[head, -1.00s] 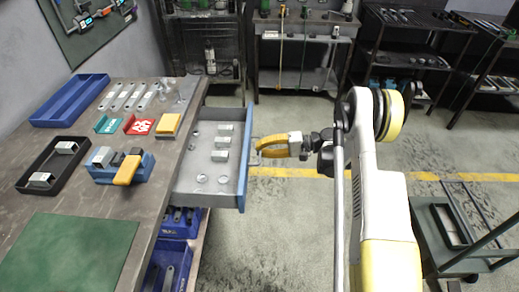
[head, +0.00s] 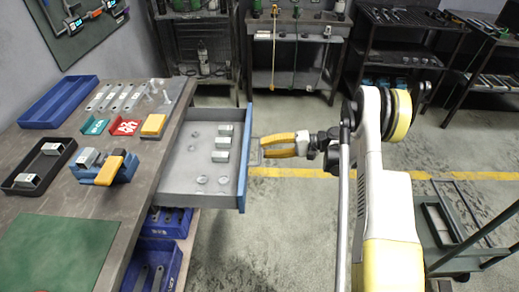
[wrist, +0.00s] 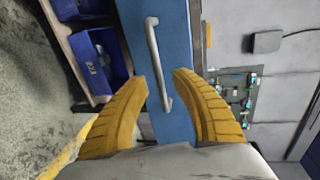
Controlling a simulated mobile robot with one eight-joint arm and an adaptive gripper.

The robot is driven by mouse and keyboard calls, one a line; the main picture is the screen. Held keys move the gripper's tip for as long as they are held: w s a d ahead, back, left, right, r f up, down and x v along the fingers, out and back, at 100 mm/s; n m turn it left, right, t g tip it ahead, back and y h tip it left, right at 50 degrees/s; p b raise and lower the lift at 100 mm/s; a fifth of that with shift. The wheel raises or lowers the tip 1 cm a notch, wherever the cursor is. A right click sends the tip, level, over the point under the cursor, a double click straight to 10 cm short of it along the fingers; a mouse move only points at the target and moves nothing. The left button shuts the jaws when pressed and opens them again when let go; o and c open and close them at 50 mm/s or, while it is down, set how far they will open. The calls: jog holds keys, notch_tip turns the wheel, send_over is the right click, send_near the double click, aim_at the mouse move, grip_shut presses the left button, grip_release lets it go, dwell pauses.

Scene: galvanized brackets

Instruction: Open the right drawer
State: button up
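The right drawer (head: 182,188) is pulled out from the workbench, its grey inside showing several metal pieces. Its blue front (head: 243,160) also fills the middle of the wrist view (wrist: 178,30). A pale bar handle (wrist: 153,45) runs along that front. My gripper (head: 254,148) is at the outer side of the drawer front, its yellow fingers spread. In the wrist view its fingertips (wrist: 160,78) are on either side of the handle, with blue showing between each finger and the bar. I see no firm contact with the handle.
The workbench (head: 150,165) holds blue, black, red and teal trays and a green mat (head: 60,255). Blue bins (head: 160,255) sit below the drawer. A dark cart (head: 450,235) stands at the right.

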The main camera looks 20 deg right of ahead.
jog(key=v, duration=0.9)
jog(key=shift+d, duration=0.15)
